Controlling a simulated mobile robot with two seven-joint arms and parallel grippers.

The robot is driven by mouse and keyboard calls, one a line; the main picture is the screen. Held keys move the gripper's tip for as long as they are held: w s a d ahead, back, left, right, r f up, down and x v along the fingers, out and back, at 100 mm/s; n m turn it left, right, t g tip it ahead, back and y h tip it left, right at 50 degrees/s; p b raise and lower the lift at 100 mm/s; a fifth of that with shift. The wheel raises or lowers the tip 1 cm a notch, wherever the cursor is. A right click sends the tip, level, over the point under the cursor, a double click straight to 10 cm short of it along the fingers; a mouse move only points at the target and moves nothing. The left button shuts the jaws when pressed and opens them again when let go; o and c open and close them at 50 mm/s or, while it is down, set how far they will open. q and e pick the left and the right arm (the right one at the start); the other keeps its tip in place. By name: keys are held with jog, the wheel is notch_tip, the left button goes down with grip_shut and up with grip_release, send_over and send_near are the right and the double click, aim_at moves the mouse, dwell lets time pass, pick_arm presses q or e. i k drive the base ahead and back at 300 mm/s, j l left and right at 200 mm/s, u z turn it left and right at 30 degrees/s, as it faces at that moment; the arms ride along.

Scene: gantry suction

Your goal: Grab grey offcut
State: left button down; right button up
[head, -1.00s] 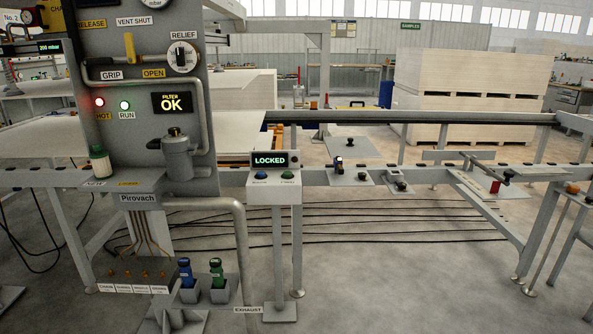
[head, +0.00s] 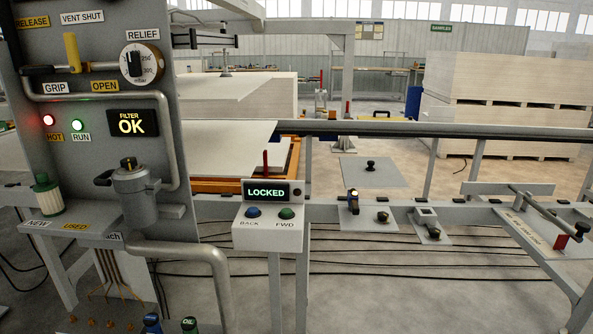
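No piece in the head view can be told for certain as the grey offcut. A flat grey sheet with a black knob (head: 385,177) lies beyond the rail, right of centre. Neither of my grippers is in view.
A control panel (head: 105,190) fills the left. A console reading LOCKED (head: 268,218) stands in front of the rail (head: 320,212). A plate with a lever and red block (head: 540,228) is at right. Board stacks (head: 500,125) stand behind.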

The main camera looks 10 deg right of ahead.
aim_at(357, 172)
jog(key=i+l+u, duration=0.15)
jog(key=l, duration=0.15)
jog(key=i+l+u, duration=0.3)
jog(key=l, duration=0.25)
jog(key=l+u, duration=0.35)
jog(key=l, duration=0.6)
jog(key=k+l+u, duration=0.15)
jog(key=l, duration=0.3)
jog(key=l+u, duration=0.1)
jog(key=l, duration=0.35)
jog(key=k, duration=0.05)
